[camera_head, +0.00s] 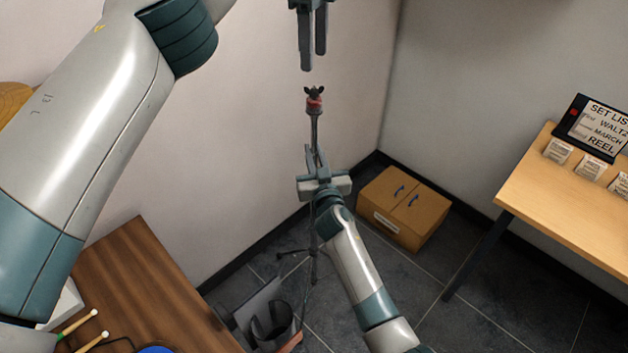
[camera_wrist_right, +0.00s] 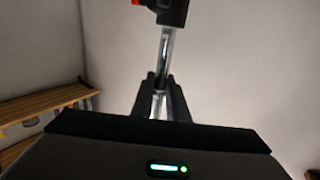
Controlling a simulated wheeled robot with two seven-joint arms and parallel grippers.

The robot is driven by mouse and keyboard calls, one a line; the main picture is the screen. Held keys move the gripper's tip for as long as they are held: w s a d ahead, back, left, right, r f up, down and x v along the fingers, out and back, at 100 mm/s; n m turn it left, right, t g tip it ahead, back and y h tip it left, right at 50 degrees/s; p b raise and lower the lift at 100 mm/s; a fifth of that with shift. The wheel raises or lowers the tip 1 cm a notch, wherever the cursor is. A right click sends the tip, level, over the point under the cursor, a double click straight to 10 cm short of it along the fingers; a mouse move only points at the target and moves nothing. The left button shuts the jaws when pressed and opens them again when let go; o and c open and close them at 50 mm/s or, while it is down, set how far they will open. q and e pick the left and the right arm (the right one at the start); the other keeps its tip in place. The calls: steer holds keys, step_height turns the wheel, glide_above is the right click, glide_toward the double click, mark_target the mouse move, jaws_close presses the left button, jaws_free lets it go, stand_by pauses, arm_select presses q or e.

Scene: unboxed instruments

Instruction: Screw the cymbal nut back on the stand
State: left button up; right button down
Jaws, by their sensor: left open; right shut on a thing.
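The cymbal stand (camera_head: 315,131) stands upright near the corner, with its tripod feet on the floor. The dark winged cymbal nut (camera_head: 314,91) sits at the top of the stand, just above a red washer or felt (camera_head: 314,102). My left gripper (camera_head: 313,66) is open, pointing down above the nut and apart from it. My right gripper (camera_head: 315,150) is shut on the stand's pole below the top. In the right wrist view the pole (camera_wrist_right: 165,55) runs up from between the right fingers (camera_wrist_right: 160,88) to a dark top piece with a bit of red; the nut is out of that view.
A cardboard box (camera_head: 405,208) lies on the floor by the wall. A wooden table (camera_head: 560,200) with a set list sign (camera_head: 594,127) and small cards is at right. A brown desk (camera_head: 150,290) with drumsticks (camera_head: 78,325) is at lower left. A dark bin-like container (camera_head: 272,325) is near the stand's foot.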

arm_select(q)
steer(key=shift+f, duration=0.1)
steer(key=shift+f, duration=3.95)
steer(key=shift+c, duration=0.2)
